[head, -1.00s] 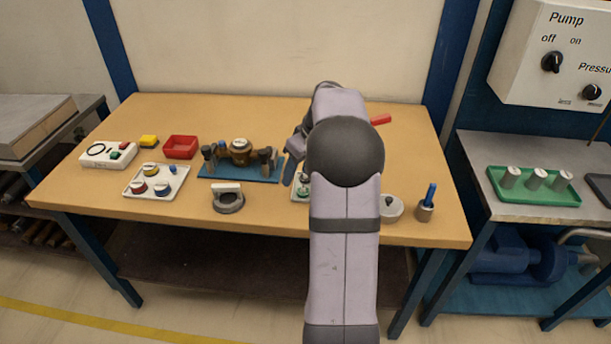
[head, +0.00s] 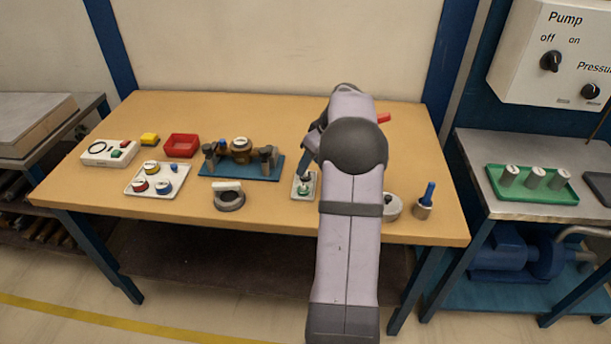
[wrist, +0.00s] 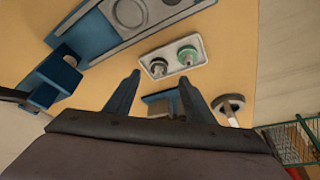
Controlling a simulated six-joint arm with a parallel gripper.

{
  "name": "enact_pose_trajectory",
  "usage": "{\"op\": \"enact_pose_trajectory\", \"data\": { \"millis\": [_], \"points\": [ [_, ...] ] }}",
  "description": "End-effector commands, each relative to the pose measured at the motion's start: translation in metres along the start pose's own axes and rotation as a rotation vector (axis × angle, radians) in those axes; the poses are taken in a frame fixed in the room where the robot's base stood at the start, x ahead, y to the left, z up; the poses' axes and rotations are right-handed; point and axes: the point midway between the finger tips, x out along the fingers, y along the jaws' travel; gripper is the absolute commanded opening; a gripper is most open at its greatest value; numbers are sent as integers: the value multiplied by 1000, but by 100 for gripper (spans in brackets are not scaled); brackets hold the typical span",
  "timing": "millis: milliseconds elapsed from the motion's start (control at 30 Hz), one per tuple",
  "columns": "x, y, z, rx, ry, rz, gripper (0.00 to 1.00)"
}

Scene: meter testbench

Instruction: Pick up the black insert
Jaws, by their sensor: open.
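The black insert (wrist: 158,66) stands in a small white tray (wrist: 172,48), beside a green insert (wrist: 187,54). In the head view the tray (head: 296,193) lies on the table right of the blue fixture, with the green insert (head: 303,190) toward its front. There I cannot separate the black insert from my fingers. My gripper (wrist: 160,76) is open and empty. In the wrist view its two fingertips lie just below the black insert, one to each side. In the head view my gripper (head: 305,168) is over the back of the tray, partly hidden by my arm.
A blue fixture (head: 217,172) holds a brass meter body. A grey ring with a white bar (head: 229,198) lies in front. Right of my arm stand a round lidded pot (head: 393,208) and a blue-handled tool in a holder (head: 424,204). A red handle (head: 384,118) shows behind my arm.

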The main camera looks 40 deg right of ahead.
Motion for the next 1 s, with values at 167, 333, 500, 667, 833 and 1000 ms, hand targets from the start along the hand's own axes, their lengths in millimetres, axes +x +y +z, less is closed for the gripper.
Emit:
{"op": "enact_pose_trajectory", "data": {
  "millis": [167,333,500,667,833,1000],
  "points": [
    [23,2,-3,1,-2,-4,49],
    [38,2,-3,1,-1,-2,49],
    [41,2,-3,0,0,0,49],
    [41,2,-3,0,0,0,40],
    [41,3,-3,0,0,0,5],
    [40,3,-3,0,0,0,5]
  ]
}}
